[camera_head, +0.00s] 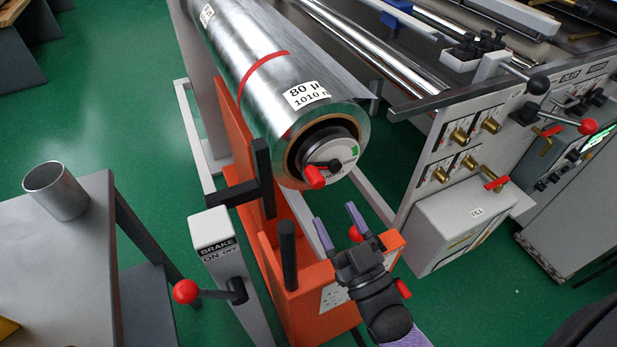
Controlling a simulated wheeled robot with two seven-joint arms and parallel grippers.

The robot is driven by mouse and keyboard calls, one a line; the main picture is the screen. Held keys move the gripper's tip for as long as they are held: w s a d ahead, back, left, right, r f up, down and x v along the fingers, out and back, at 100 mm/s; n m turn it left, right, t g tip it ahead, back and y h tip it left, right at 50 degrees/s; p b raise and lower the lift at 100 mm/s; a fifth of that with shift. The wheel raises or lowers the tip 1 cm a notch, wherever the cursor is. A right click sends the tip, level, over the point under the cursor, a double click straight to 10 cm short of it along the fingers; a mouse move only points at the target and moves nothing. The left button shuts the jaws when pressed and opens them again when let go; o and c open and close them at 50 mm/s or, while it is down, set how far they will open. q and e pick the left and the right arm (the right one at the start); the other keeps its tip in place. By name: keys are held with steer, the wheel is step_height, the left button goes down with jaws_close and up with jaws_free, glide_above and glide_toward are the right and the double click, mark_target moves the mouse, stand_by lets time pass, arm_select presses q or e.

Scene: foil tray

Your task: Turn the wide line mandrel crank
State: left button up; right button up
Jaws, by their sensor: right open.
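The wide foil roll (268,75) lies on the line, marked "80 µ 1010", with a red band around it. Its near end holds a mandrel face (333,150) with a small crank whose red handle (314,177) points down to the left. My right gripper (338,226) is below the roll's end, its two purple fingers open and pointing up. It is empty and appears apart from the crank. My left gripper is not in view.
An orange stand (308,290) with a black post (287,255) is beside my right gripper. A brake lever with a red ball (186,291) stands to the left. A grey table (60,255) carries a metal cup (55,190). A valve panel (470,150) is at right.

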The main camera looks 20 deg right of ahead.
mark_target(320, 186)
steer(key=x, duration=0.9)
steer(key=shift+r, duration=0.1)
